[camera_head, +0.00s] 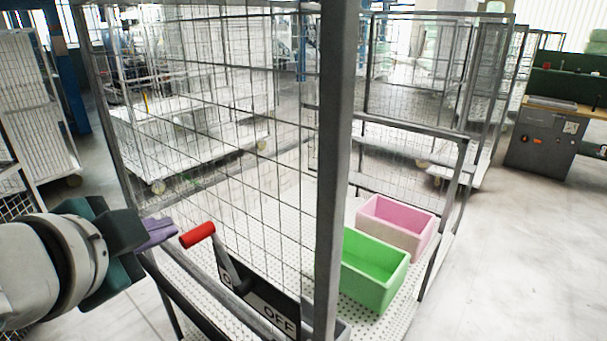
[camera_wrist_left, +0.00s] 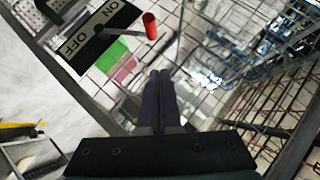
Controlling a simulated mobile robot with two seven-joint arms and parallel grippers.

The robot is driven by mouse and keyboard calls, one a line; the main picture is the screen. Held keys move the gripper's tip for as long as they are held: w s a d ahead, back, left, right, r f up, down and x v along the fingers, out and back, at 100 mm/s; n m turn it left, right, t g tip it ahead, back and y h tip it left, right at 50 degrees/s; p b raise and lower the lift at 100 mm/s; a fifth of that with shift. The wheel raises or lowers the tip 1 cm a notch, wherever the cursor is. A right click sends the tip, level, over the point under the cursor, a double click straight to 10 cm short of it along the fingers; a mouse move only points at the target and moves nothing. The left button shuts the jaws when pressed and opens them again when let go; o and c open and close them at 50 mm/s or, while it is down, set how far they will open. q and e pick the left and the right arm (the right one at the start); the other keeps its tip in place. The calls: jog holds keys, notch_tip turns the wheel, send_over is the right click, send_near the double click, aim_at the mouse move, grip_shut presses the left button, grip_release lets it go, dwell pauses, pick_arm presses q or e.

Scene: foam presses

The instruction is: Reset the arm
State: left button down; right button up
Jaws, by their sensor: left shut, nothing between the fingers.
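My left gripper (camera_head: 158,233) comes in from the left in the head view. Its purple fingers are shut and empty, a little to the left of a lever with a red handle (camera_head: 198,235). The lever arm rises from a black panel (camera_head: 262,296) marked OFF, on the front of a wire cage. In the left wrist view, the shut fingers (camera_wrist_left: 158,100) point up the picture, with the red handle (camera_wrist_left: 150,26) beyond them and apart from them. The panel (camera_wrist_left: 92,40) there reads ON and OFF. My right gripper is in neither view.
The wire cage (camera_head: 335,150) stands right in front, with a thick grey post. Inside it, a green bin (camera_head: 375,285) and a pink bin (camera_head: 398,222) sit on a perforated white floor. More cage trolleys stand behind. A grey cabinet (camera_head: 540,140) is at the far right; floor is clear at lower right.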

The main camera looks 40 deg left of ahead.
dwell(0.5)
pick_arm(q)
jog(key=s+d+r+n+g+h+p, duration=0.1)
jog(key=s+d+r+g+h+p, duration=0.1)
jog(key=d, duration=0.5)
jog(key=s+d+r+n+g+h+p, duration=0.1)
jog(key=s+d+n+g+h+p, duration=0.1)
jog(key=s+d+g+h+p, duration=0.2)
jog(key=s+d+p, duration=0.3)
jog(key=shift+s+d+r+g+p, duration=0.2)
jog(key=shift+s+r+g+p, duration=0.1)
jog(key=shift+r+g, duration=0.1)
